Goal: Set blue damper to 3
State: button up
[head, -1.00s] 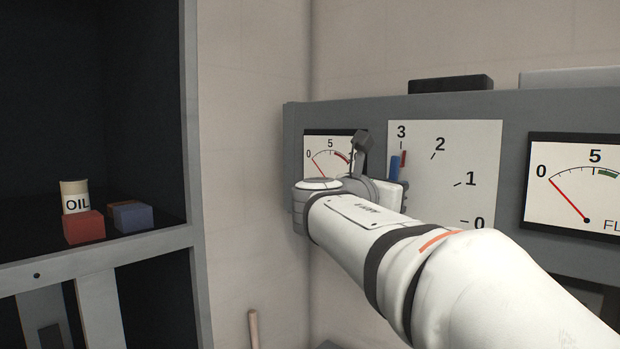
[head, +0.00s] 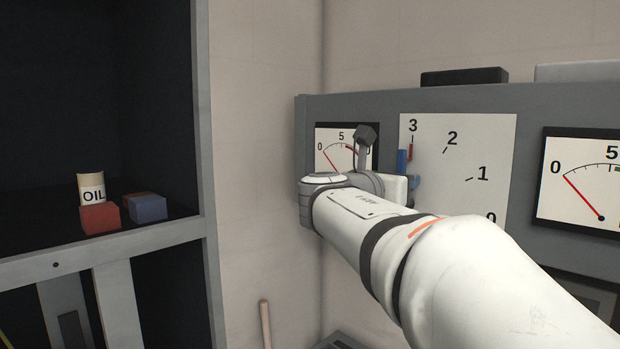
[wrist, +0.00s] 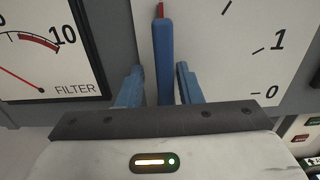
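The white damper scale (head: 480,140) runs from 0 at lower right to 3 at upper left. In the head view, the red pointer tip (head: 410,151) stands just below the 3 mark, beside a blue bar (head: 401,162). In the wrist view, the blue damper lever (wrist: 163,65) points nearly straight up, its red tip at the top edge. My gripper (wrist: 160,83) has its two blue fingers on either side of the lever. A gap shows on the left; the right finger is very close, and contact there is unclear. My wrist hides the lever's lower part in the head view.
The FILTER gauge (head: 333,148) is left of the scale, another gauge (head: 585,180) right. A black box (head: 464,76) sits on the panel's top. A shelf (head: 150,235) at left holds an oil can (head: 91,188), a red block (head: 100,217) and a blue block (head: 148,208).

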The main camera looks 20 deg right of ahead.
jog(key=shift+o, duration=0.3)
jog(key=shift+s+r, duration=0.1)
jog(key=shift+s, duration=0.05)
jog(key=b+v, duration=0.2)
jog(key=v, duration=0.6)
